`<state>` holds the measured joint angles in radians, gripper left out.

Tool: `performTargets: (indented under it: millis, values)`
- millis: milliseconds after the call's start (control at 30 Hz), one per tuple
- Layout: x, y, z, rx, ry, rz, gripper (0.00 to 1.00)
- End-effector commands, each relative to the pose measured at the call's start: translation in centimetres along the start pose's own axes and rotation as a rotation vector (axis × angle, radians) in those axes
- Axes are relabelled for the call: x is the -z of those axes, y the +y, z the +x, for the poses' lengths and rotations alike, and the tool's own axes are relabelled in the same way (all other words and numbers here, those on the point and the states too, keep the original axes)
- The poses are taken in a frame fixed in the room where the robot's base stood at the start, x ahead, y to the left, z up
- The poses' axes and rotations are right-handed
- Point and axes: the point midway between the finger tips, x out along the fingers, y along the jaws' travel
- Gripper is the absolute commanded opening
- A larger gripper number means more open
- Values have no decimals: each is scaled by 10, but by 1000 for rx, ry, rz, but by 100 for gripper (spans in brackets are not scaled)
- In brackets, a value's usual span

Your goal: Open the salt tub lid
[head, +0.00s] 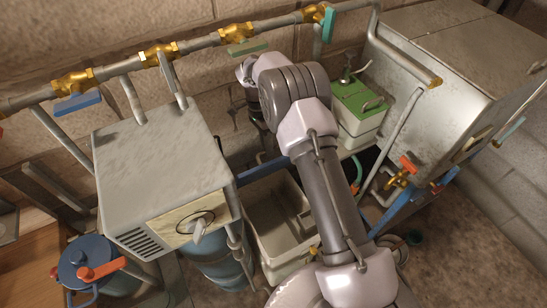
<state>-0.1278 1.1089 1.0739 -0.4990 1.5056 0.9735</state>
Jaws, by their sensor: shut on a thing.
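A pale tub (359,134) with a green lid (352,102) stands in the head view against the back wall, right of my arm. It looks like the salt tub, but I see no label. The lid looks closed and has a small grey handle on top. My arm rises from the bottom middle, bends at a large grey joint and reaches left to a pale wrist part near the wall. My gripper is hidden behind the arm, so its fingers and anything between them do not show. The arm covers the area just left of the tub.
A metal box (160,175) with a dial stands at left, beside a blue pot (85,262). An open pale bin (262,225) lies left of my arm. A pipe (200,43) with brass valves crosses the wall. A large metal tank (440,75) fills the upper right.

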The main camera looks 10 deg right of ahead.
Motion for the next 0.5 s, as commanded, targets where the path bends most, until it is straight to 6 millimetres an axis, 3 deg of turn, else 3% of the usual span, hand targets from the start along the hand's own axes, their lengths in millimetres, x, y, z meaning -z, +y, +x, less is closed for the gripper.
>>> performTargets:
  millis: [200,500]
  values:
    - [3,-13,-5,-2,-1,-2,0]
    - [3,-16,-6,-2,-1,-3,0]
